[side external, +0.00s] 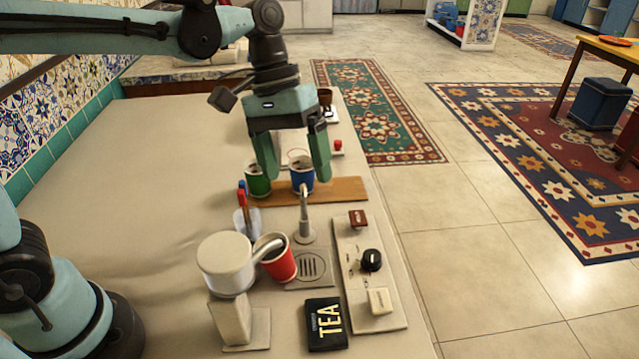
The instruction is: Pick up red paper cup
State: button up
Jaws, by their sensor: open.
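The red paper cup (280,264) stands upright next to the white samovar teapot (226,265), whose curved spout reaches over the cup's rim. Part of the cup's left side and mouth is hidden by the pot and spout. My gripper (295,172) is open and points down, farther back on the counter, above and around the area of a blue cup (302,181) and a green cup (258,180). Its two fingers are apart; whether they touch either cup cannot be told. My gripper is well away from the red cup.
A faucet (305,215) rises behind a drain grate (311,267) to the red cup's right. A knob panel (368,270), a black TEA box (327,324) and a pen holder (246,221) stand close by. A wooden board (345,189) lies under the far cups. The left counter is clear.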

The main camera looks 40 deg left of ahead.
dwell(0.4)
jog(key=m+t, duration=0.4)
jog(key=m, duration=1.3)
send_near(278, 261)
jog(key=shift+w+a+x, duration=0.2)
jog(key=shift+a+x, duration=0.1)
jog(key=shift+x, duration=1.35)
jog(key=shift+w+a+x, duration=0.2)
jog(key=shift+a+x, duration=0.1)
jog(key=shift+x, duration=1.35)
jog(key=shift+w+a+x, duration=0.2)
jog(key=shift+a+x, duration=0.1)
jog(key=shift+x, duration=1.3)
jog(key=shift+f, duration=0.15)
jog(key=c, duration=0.7)
